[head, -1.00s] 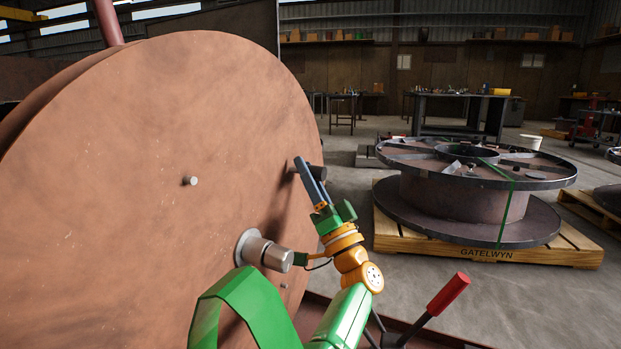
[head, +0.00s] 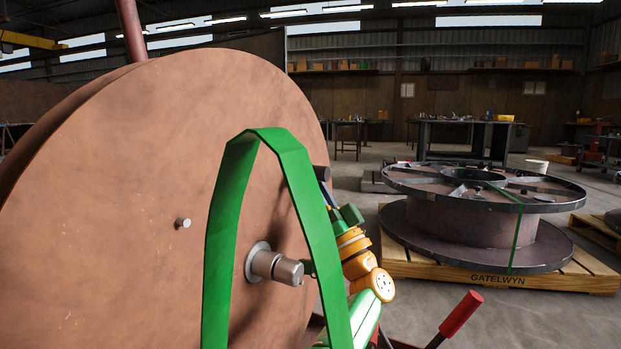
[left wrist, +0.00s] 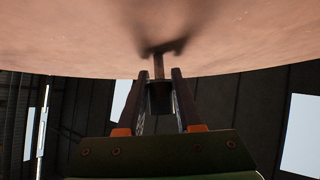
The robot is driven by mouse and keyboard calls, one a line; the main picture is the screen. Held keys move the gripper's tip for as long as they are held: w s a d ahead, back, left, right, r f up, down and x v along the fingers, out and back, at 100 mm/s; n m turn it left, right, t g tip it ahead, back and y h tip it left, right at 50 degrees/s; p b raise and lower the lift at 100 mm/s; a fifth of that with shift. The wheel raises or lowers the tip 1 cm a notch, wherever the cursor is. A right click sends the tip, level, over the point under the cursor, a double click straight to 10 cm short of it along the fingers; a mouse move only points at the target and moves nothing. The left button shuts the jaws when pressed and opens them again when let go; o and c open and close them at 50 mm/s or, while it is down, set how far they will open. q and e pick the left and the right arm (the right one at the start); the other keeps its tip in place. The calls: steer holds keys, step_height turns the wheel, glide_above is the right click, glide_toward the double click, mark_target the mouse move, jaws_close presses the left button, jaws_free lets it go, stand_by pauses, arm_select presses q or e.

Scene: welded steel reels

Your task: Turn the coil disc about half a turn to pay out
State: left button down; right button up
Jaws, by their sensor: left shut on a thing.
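The coil disc (head: 120,170) is a large brown upright plate filling the left of the head view. It has a grey hub (head: 275,264) and a small pin (head: 183,223) on its face. A dark peg (head: 320,173) sticks out near its right rim. In the left wrist view, my left gripper (left wrist: 160,85) is shut on the peg (left wrist: 158,66), with the disc face (left wrist: 80,35) just beyond the fingertips. My right gripper is not in view.
A red-handled lever (head: 461,313) stands low at the right of the disc. A dark flanged reel (head: 470,235) with a green strap lies on a wooden pallet (head: 440,272). Workbenches (head: 465,140) stand at the back. Open concrete floor lies between.

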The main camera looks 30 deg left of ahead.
arm_select(q)
steer(key=c, duration=0.6)
jaws_free()
steer(key=shift+s+a, duration=0.1)
steer(key=shift+s, duration=0.05)
